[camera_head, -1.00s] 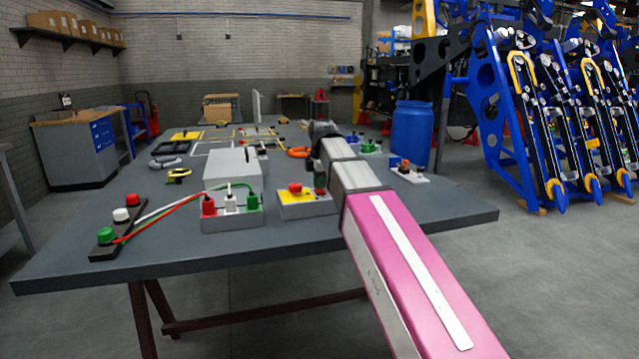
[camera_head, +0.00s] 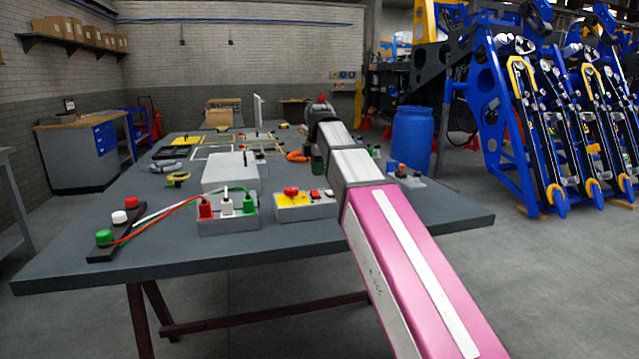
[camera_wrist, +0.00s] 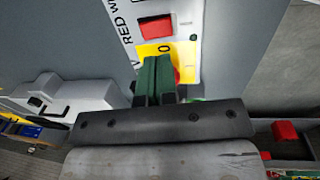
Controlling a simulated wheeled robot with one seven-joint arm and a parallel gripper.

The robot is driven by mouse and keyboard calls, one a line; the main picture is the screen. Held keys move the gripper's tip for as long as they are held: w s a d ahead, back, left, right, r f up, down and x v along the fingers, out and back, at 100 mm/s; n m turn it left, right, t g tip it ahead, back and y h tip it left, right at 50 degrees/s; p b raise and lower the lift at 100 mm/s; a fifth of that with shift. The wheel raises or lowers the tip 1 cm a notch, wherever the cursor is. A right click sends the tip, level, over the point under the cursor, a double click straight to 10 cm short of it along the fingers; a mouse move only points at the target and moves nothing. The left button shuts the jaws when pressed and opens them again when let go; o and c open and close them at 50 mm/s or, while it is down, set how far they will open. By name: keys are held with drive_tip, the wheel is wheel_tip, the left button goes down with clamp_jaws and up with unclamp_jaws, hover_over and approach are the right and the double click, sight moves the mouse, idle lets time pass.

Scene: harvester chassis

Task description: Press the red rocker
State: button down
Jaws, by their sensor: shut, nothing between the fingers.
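The red rocker (camera_head: 315,195) is on the right part of a white and grey box (camera_head: 300,212). In the wrist view the red rocker (camera_wrist: 156,28) shows as a red rectangle on the white panel, beyond my fingertips. A red round button (camera_head: 291,191) sits on a yellow plate to its left; in the wrist view it is mostly hidden behind my fingers. My gripper (camera_head: 317,168) is above the rocker end of the box in the head view, small and dark there. In the wrist view its green fingers (camera_wrist: 154,72) are together and empty, apart from the rocker.
A box with red, white and green plugs (camera_head: 228,210) stands left of the rocker box, with cables to a dark strip (camera_head: 113,236). A white case (camera_head: 230,172) is behind it. A small switch box (camera_head: 405,177) is at the right. The table front (camera_head: 290,243) is clear.

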wheel_tip(320, 180, up, 7)
hover_over(315, 192)
drive_tip(key=s+d, duration=0.1)
drive_tip(key=s, duration=0.2)
drive_tip(key=shift+s+d, duration=0.1)
drive_tip(key=shift+s, duration=0.05)
drive_tip(key=shift+w+a+r, duration=0.15)
drive_tip(key=shift+w+a, duration=0.2)
drive_tip(key=shift+w, duration=0.45)
drive_tip(key=f, duration=0.4)
drive_tip(key=w+f, duration=0.1)
drive_tip(key=f, duration=0.9)
drive_tip(key=shift+w+a, duration=0.25)
drive_tip(key=shift+w, duration=0.05)
